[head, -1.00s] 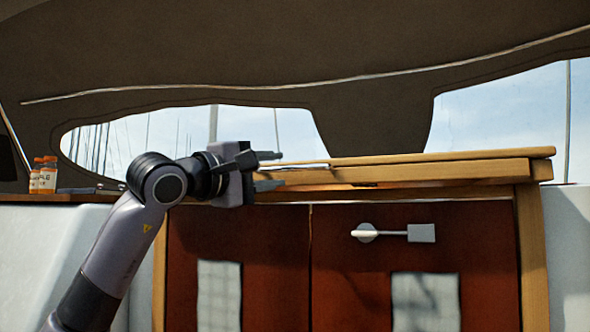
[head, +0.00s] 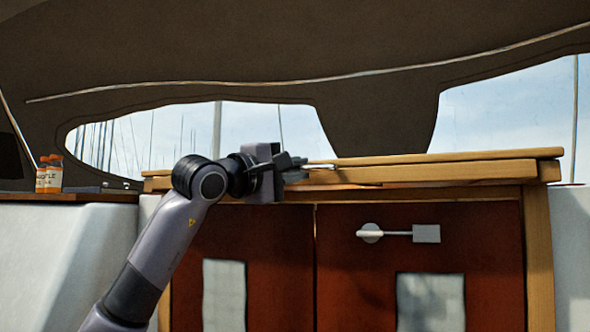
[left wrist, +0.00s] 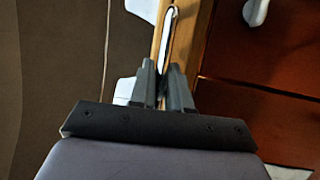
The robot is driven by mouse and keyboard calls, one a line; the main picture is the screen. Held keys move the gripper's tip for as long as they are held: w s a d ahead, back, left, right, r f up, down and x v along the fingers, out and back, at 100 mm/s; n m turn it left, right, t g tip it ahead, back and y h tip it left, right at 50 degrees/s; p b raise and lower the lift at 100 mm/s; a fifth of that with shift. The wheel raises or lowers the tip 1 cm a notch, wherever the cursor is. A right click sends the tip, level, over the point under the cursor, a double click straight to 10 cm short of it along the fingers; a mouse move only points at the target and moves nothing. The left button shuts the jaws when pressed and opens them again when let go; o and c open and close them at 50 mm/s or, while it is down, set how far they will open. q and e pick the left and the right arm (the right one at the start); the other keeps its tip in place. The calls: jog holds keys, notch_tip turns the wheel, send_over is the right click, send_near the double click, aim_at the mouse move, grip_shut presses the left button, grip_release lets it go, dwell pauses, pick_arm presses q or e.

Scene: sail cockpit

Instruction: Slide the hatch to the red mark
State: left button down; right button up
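The wooden hatch (head: 450,170) lies across the top of the cabin front, above two dark red door panels. My left gripper (head: 300,168) is at the hatch's front edge, left of the middle. In the left wrist view its two fingers (left wrist: 163,88) are close together, on either side of a slim pale-edged bar (left wrist: 170,38) on the hatch. They appear closed on this bar; actual contact is hard to see. I cannot make out a red mark. My right gripper is not in view.
Two orange-white bottles (head: 49,174) stand on the ledge at the left. A latch (head: 398,234) is on the right door panel (head: 350,280). The dark canopy (head: 250,50) hangs above the hatch. The right part of the hatch top is clear.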

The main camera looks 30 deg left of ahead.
pick_arm(q)
jog(key=shift+w+r, duration=0.1)
jog(key=shift+w, duration=0.05)
jog(key=w+p, duration=0.3)
jog(key=w+a+p, duration=0.1)
jog(key=w+p, duration=0.2)
jog(key=w+a+p, duration=0.1)
jog(key=w+p, duration=0.2)
jog(key=shift+w+a+r, duration=0.15)
jog(key=shift+r, duration=0.05)
jog(key=shift+w+a+f+p, duration=0.1)
jog(key=shift+w+f+p, duration=0.05)
jog(key=shift+w+p, duration=0.15)
jog(key=shift+w+a+f+p, duration=0.1)
jog(key=shift+w+p, duration=0.05)
jog(key=shift+w, duration=0.25)
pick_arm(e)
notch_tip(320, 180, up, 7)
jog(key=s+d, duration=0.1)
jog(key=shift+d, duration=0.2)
pick_arm(q)
jog(key=c, duration=1.2)
grip_release()
jog(key=shift+o, duration=0.2)
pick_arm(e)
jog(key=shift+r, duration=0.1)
